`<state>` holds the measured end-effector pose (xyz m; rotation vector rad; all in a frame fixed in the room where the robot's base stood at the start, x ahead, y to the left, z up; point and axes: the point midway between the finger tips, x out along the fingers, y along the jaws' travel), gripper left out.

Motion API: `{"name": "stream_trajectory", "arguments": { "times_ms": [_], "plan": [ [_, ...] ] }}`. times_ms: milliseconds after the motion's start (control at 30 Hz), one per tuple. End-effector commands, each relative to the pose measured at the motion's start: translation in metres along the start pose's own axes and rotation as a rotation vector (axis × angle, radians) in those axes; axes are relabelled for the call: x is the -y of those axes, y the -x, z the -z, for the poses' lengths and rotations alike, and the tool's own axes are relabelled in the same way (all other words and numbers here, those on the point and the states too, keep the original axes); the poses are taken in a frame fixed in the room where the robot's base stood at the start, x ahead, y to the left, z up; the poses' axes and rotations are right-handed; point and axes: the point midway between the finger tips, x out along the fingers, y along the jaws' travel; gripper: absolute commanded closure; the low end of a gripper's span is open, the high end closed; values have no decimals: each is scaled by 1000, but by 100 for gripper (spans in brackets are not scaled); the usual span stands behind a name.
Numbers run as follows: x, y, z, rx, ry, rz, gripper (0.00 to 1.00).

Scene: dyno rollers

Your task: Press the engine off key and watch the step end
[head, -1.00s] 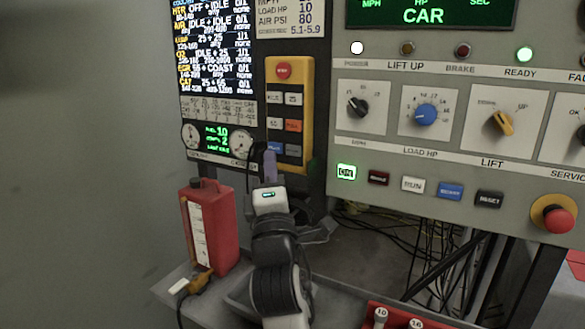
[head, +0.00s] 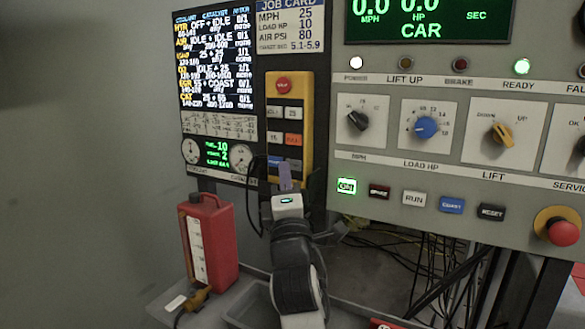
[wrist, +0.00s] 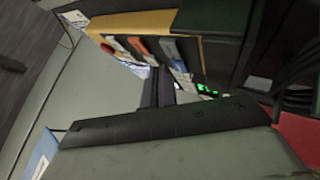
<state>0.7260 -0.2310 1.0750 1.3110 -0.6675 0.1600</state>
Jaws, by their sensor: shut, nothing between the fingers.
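The yellow key pendant (head: 307,120) hangs below the job card in the head view, with a round red button at its top and rows of small keys. An orange key (head: 293,140) sits mid-right. The lowest row has a blue key (head: 274,160) and a dark key (head: 294,165); their lettering is too small to read, so I cannot tell which is engine off. My gripper (head: 285,174) is shut and empty, its tips just in front of this lowest row. The wrist view shows the fingers (wrist: 158,88) close to the keys; contact is unclear. The step screen (head: 214,62) shows several rows of counts.
A red can (head: 210,245) stands on the tray left of my arm. The control panel (head: 470,160) with knobs, keys and a red mushroom button (head: 563,232) is at right; its green ON key is lit. Loose cables (head: 430,260) hang below it.

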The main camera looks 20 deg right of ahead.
Motion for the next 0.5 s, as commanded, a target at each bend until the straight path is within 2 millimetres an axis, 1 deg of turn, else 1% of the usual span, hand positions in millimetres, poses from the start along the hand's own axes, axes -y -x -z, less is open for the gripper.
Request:
{"name": "stream_trajectory", "arguments": {
  "times_ms": [167,500],
  "plan": [
    [5,-7,-6,2,1,0,100],
    [5,-8,-7,2,1,-1,100]
  ]
}}
